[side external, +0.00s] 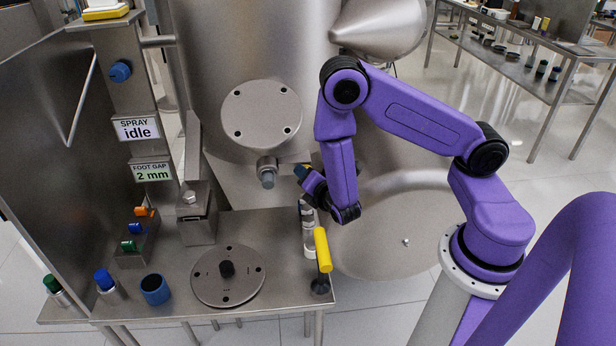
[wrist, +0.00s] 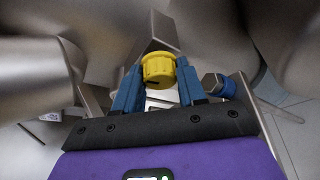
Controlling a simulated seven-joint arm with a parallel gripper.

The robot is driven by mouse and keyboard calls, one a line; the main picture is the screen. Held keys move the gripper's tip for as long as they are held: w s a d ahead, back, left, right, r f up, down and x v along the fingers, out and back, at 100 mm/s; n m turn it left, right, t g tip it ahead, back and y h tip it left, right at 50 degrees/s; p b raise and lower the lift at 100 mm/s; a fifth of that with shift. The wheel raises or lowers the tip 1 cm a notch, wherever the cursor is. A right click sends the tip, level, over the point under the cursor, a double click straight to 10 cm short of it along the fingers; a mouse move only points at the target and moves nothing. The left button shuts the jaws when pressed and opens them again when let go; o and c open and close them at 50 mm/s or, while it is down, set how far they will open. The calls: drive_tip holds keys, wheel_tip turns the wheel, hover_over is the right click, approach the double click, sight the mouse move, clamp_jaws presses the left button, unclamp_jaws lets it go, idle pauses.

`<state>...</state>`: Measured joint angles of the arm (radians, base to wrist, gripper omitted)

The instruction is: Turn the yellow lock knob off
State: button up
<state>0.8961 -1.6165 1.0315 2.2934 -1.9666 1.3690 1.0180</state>
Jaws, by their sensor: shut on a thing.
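The yellow lock knob (wrist: 158,71) shows in the wrist view, ribbed and round with a dark mark on its face. It sits between the two blue fingers of my gripper (wrist: 158,66), which is shut on its sides. In the side external view my gripper (side external: 303,172) is to the right of the steel vessel's lower outlet, above the bench's right end. Only a small bit of yellow shows there, so the knob is mostly hidden by the fingers and wrist. I cannot read the knob's turn angle clearly.
A yellow upright handle (side external: 322,250) stands at the bench's right edge, below my gripper. The vessel outlet (side external: 266,172) is close on the left. A round plate (side external: 228,276) lies on the bench. Signs read SPRAY idle (side external: 137,129) and FOOT GAP 2 mm (side external: 151,172).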

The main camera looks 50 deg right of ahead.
drive_tip(key=n, duration=0.1)
drive_tip(key=n+g, duration=0.1)
drive_tip(key=shift+w+a+r+n+g+h, duration=0.1)
drive_tip(key=shift+a+n+g+h, duration=0.05)
drive_tip(key=shift+n+g+h, duration=0.2)
drive_tip(key=n, duration=0.1)
drive_tip(key=n+g+h, duration=0.1)
drive_tip(key=n, duration=0.1)
drive_tip(key=shift+w+a+g+h, duration=0.1)
drive_tip(key=shift+g+h, duration=0.15)
drive_tip(key=shift+w+n+g+h, duration=0.1)
drive_tip(key=shift+n+g+h, duration=0.6)
drive_tip(key=shift+n, duration=0.55)
drive_tip(key=shift+a+n+g+h, duration=0.1)
drive_tip(key=shift+n+g+h, duration=0.5)
drive_tip(key=shift+n, duration=0.7)
drive_tip(key=o, duration=1)
drive_tip(key=shift+o, duration=0.2)
